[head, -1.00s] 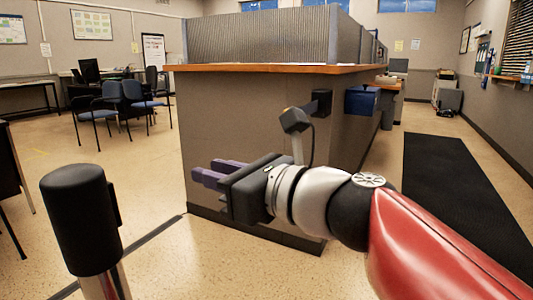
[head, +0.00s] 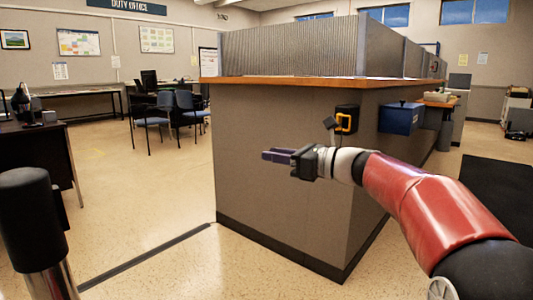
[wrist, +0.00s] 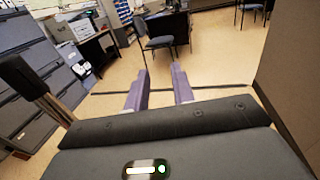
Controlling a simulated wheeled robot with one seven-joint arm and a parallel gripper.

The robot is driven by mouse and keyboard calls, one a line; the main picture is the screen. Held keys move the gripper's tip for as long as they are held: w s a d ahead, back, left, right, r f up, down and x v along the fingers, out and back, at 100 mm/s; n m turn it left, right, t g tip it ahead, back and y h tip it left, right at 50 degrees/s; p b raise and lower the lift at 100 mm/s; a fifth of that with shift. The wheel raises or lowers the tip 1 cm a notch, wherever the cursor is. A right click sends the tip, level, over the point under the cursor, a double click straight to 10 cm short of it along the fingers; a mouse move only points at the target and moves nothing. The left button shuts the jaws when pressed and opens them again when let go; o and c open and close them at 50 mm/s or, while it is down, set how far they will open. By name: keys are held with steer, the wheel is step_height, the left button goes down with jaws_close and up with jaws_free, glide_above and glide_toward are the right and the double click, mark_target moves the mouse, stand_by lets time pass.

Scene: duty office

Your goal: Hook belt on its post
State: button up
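The post (head: 30,215) stands at the lower left of the head view, with a black cylindrical top on a metal shaft. In the wrist view its black top (wrist: 22,76) shows at the left. A black wall unit with a yellow-orange frame (head: 346,120) is fixed to the counter's side; it looks like the belt's holder, and no drawn-out belt strap shows. My gripper (head: 277,155) reaches left in front of the counter, between the post and that unit. In the wrist view its two purple fingers (wrist: 160,88) are apart with nothing between them.
The counter (head: 290,180) with a wooden top fills the middle, close behind my gripper. A blue box (head: 401,117) hangs on its right side. A dark desk (head: 35,150) stands at the left. Blue chairs (head: 187,112) are farther back. Open floor lies between.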

steer(key=x, duration=0.3)
steer(key=shift+w+a, duration=0.1)
steer(key=shift+a, duration=0.2)
jaws_close()
stand_by(1.2)
jaws_free()
